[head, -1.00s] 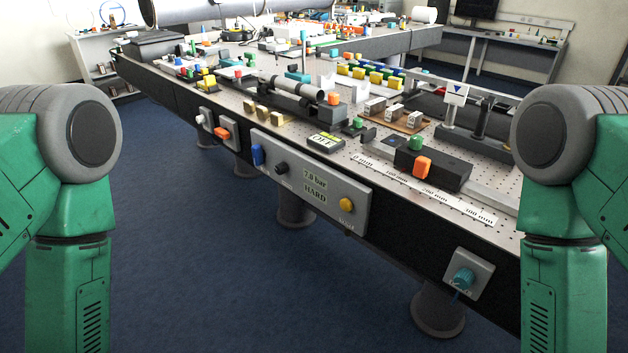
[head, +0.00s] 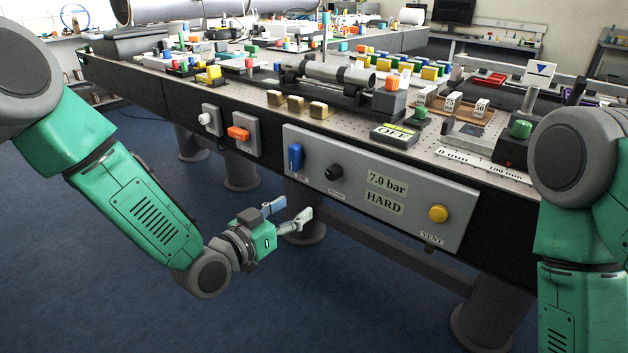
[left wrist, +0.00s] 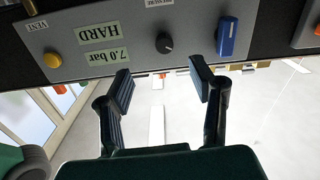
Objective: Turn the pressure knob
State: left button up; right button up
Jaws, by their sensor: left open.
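The pressure knob (head: 333,172) is a small black round knob on the grey panel (head: 410,214) at the table's front side. The left wrist view also shows the knob (left wrist: 164,43), upside down beside a label reading PRESSURE. A white line on it marks its pointer. My left gripper (head: 291,212) is open and empty, below and left of the knob in the head view. In the left wrist view the two fingers (left wrist: 161,78) are spread, with the knob beyond the gap between them, not touched. My right gripper is not in view.
A blue switch (head: 295,156) sits left of the knob. A display (head: 386,191) reads 7.0 bar HARD. A yellow VENT button (head: 438,213) is at the panel's right end. An orange switch (head: 238,133) is further left. Open floor lies in front.

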aim_at(329, 176)
pick_arm(q)
jog(key=shift+t, duration=0.3)
jog(key=x, duration=0.4)
jog(key=r+b+x, duration=0.1)
jog(key=x, duration=0.3)
jog(key=b+x, duration=0.1)
jog(key=x, duration=0.4)
jog(key=shift+w+a+r, duration=0.15)
jog(key=shift+a, duration=0.15)
jog(key=shift+w+d, duration=0.4)
jog(key=shift+d, duration=0.05)
jog(key=shift+w+d+r, duration=0.1)
jog(key=shift+d, duration=0.2)
jog(key=shift+a, duration=0.2)
grip_shut()
